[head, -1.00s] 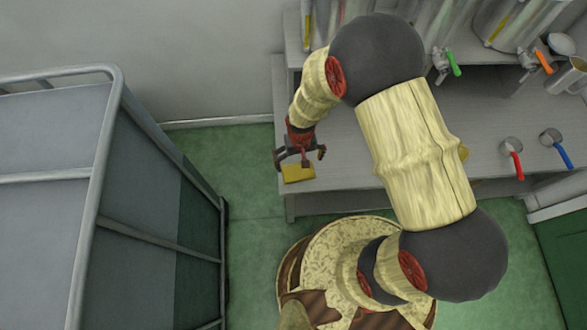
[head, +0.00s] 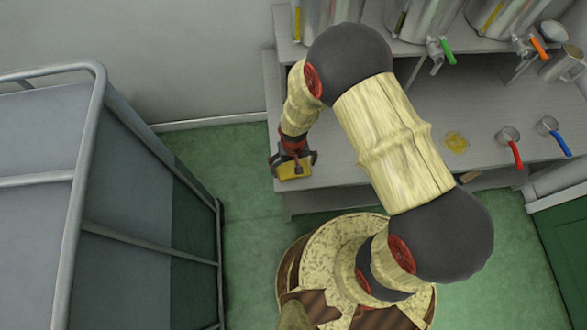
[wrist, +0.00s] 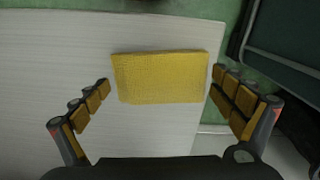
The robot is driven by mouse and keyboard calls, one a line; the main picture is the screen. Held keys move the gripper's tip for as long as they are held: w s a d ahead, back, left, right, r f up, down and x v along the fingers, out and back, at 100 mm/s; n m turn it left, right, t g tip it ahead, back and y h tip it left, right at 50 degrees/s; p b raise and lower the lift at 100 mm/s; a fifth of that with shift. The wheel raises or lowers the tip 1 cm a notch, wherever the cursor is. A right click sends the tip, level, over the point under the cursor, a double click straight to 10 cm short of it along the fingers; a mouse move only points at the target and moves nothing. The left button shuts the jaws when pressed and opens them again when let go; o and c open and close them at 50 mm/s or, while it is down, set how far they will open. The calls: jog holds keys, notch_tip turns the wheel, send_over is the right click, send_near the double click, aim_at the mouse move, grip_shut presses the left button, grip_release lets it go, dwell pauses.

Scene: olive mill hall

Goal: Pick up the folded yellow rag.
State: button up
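The folded yellow rag (wrist: 160,78) lies flat near the left end of the grey bench, close to its front edge. It also shows in the head view (head: 294,170), partly covered by my gripper. My gripper (wrist: 160,88) is open, with one finger off each side of the rag in the wrist view. A gap of bench shows between the left finger and the rag; the right fingertips are close to its right edge. The gripper holds nothing. Its height above the rag is hard to tell.
Steel tanks with taps (head: 436,52) stand behind. A large grey framed container (head: 130,200) stands at left, with green floor between.

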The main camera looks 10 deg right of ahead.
aim_at(294, 163)
jog(key=c, duration=0.6)
jog(key=shift+c, duration=0.4)
jog(key=shift+r+p, duration=0.35)
jog(key=shift+r, duration=0.25)
notch_tip(294, 163, up, 3)
jog(key=shift+f+p, duration=0.2)
jog(key=shift+p, duration=0.45)
jog(key=s+d+r+p, duration=0.4)
jog(key=s+d+r, duration=0.3)
jog(key=s+r, duration=0.2)
jog(key=shift+s+d, duration=0.4)
jog(key=shift+s, duration=0.9)
jog(key=shift+r, duration=0.1)
